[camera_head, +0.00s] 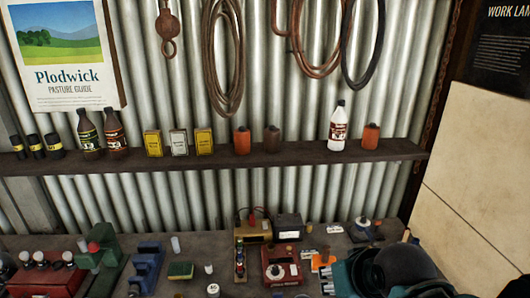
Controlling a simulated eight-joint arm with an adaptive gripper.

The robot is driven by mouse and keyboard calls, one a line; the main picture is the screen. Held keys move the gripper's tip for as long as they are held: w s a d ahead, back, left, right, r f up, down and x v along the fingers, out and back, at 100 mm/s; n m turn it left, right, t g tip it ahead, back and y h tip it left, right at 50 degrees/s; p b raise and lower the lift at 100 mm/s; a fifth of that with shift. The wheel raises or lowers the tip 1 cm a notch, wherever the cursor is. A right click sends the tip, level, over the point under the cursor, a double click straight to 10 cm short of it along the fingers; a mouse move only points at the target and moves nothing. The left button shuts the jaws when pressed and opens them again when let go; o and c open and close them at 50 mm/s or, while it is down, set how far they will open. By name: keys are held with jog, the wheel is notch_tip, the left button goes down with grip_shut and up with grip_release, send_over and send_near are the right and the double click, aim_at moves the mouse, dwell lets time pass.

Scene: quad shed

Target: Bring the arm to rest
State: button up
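My gripper does not show in the head view. A dark rounded shape with teal parts (395,270) fills the lower right corner and is cut off by the bottom edge. It looks like part of my arm, but I cannot tell for sure. It hides part of the bench behind it. No fingertips and no held thing can be seen.
A cluttered bench (205,243) runs along the bottom, with a red device (281,265), a green machine (100,248), a blue vise-like tool (146,266) and a sponge (180,270). Above it, a shelf (215,161) holds bottles and cans against a corrugated wall.

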notch_tip(320, 180, down, 8)
jog(key=b, duration=0.7)
dwell(0.8)
